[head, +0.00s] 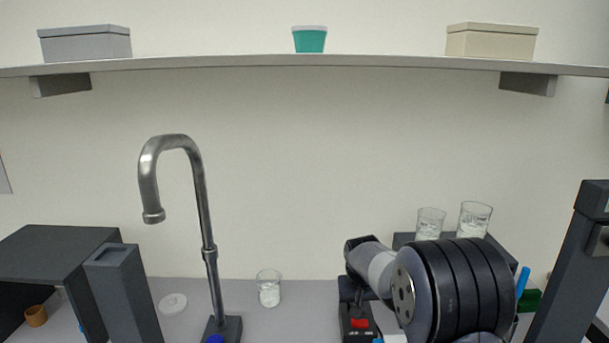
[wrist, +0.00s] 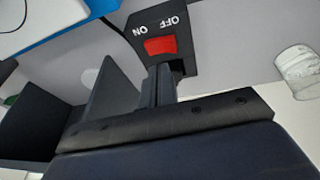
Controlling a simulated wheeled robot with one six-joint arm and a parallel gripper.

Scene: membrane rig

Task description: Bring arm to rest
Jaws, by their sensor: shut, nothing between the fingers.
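My arm (head: 440,290) reaches in from the lower right of the head view, bent over the bench. My gripper (wrist: 160,82) is shut and empty; its fingers show in the wrist view as a narrow dark block. They point at a dark switch box (wrist: 135,32) with OFF and ON lettering and a red rocker (wrist: 160,46). The fingertips appear just by the rocker's near edge; I cannot tell whether they touch the box. In the head view the red rocker (head: 359,323) shows just below the arm's end.
A tall metal faucet (head: 205,210) and a glass beaker (head: 268,288) stand left of the arm. Two beakers (head: 430,223) (head: 474,219) sit on a dark stand behind it. A dark post (head: 575,265) rises at right. A shelf (head: 300,61) runs overhead.

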